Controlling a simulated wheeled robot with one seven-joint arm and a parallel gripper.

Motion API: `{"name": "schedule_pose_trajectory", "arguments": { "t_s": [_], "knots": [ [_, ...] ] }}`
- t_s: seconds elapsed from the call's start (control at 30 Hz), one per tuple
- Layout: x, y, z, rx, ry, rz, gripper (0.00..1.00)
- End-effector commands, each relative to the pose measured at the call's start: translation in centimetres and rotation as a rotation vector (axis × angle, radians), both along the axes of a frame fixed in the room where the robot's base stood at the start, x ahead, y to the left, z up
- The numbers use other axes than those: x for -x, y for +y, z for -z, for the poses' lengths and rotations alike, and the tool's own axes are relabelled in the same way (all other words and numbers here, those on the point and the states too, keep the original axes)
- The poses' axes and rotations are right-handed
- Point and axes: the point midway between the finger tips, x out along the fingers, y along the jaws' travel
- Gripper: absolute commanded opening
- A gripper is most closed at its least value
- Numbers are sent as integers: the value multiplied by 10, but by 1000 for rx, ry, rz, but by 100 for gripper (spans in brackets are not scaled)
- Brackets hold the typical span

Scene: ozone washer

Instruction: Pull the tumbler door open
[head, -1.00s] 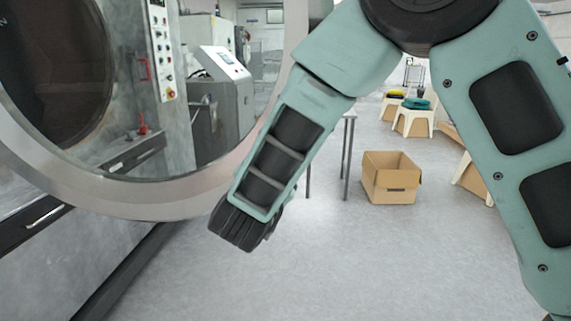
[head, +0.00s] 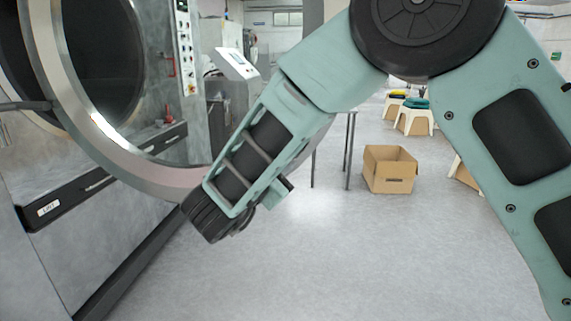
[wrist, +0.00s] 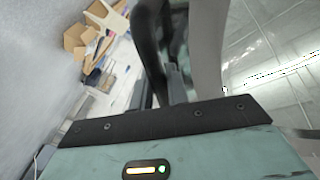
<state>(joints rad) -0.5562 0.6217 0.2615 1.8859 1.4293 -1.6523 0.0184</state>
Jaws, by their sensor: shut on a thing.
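The tumbler door (head: 148,174) is a large round grey ring with a clear pane, at the left of the head view. It stands swung out at an angle from the grey machine, whose dark round drum opening (head: 103,60) shows through and beside it. My gripper is at the door's lower right edge, with its fingertips hidden behind my wrist in the head view. In the wrist view my gripper (wrist: 165,88) is shut on the door's edge part, beside a dark curved piece. The grey door rim (wrist: 207,50) rises just right of the fingers.
A control panel (head: 187,50) with buttons is on the machine front, above a dark drawer strip (head: 90,185). An open cardboard box (head: 389,171) and white stools (head: 414,122) stand on the floor at right. The grey floor in the middle is clear.

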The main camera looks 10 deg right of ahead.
Motion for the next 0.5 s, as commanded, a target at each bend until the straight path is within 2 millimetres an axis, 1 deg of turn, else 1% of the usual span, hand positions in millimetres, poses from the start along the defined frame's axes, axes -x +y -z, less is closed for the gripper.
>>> {"name": "schedule_pose_trajectory", "arguments": {
  "t_s": [0.4,0.43,0.47,0.5],
  "knots": [
    [0,-1,2,2,3,4,0],
    [0,-1,2,2,3,4,24],
    [0,0,2,2,3,4,33],
    [0,0,2,1,2,4,37]
  ]
}}
